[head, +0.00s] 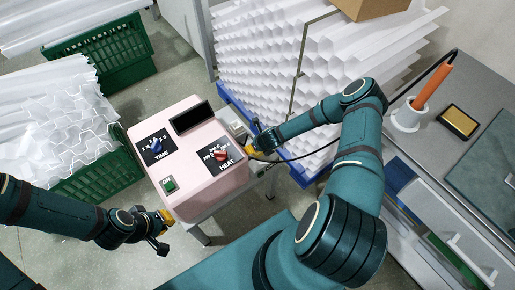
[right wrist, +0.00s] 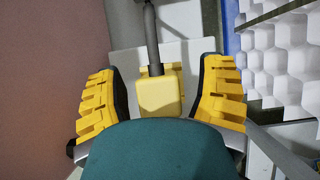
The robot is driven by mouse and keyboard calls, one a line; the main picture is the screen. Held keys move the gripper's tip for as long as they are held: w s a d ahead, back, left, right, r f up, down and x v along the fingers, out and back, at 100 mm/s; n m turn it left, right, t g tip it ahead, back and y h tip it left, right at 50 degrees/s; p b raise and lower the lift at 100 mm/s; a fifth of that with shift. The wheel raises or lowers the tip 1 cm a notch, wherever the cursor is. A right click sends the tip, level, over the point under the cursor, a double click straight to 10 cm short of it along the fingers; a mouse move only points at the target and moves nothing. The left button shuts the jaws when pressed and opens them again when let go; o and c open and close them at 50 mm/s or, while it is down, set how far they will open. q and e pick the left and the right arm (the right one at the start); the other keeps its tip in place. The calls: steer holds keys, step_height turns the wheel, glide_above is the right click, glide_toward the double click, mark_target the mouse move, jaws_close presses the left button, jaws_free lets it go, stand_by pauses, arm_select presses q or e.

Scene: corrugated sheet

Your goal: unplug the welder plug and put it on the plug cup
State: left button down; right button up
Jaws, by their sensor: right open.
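The yellow plug (right wrist: 159,97) with a grey cable stands between the fingers of my right gripper (right wrist: 161,98) in the right wrist view. The fingers are open, with a gap on each side. In the head view my right gripper (head: 253,138) is at the right side of the pink welder box (head: 193,160), where it hides the plug. My left gripper (head: 163,231) is open and empty by the box's front left.
A black cable (head: 300,156) runs right from the welder, passing behind my right arm. White corrugated sheets (head: 275,60) stand behind on a blue pallet. Green crates (head: 112,52) are at the left. A yellow pad (head: 458,121) lies beside the cup.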

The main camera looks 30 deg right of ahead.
jaws_close()
stand_by(0.3)
